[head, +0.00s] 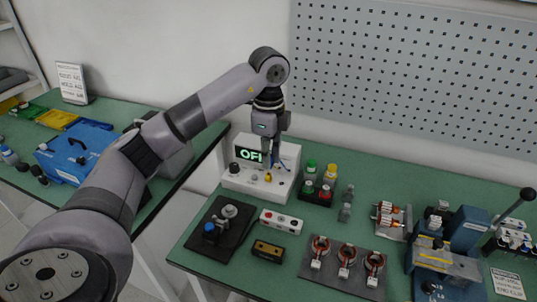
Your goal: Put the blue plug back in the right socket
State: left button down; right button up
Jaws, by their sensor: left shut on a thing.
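The white tester box (290,158) stands at the back left of the green bench, with a lit display reading what looks like "OFF". Its sloping front carries a dark knob (234,168) and small coloured sockets, one of them yellow (268,177). My left gripper (271,166) points down in front of the box, just above this front. It is shut on the blue plug (279,159), of which only a little blue shows. I cannot tell whether the plug touches a socket. My right gripper is out of view.
A rack of coloured bottles (318,196) stands close to the right of the box. Coils on a grey board (330,283) lie nearer the front.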

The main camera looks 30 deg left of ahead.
pick_arm(q)
jog(key=shift+w, duration=0.1)
jog(key=w+a+p, duration=0.3)
jog(key=w+p, duration=0.1)
jog(key=w, duration=0.8)
jog(key=shift+f, duration=0.15)
jog(key=shift+f+b, duration=3.45)
jog(key=shift+f, duration=4.35)
jog(key=shift+f, duration=0.3)
jog(key=shift+f, duration=0.9)
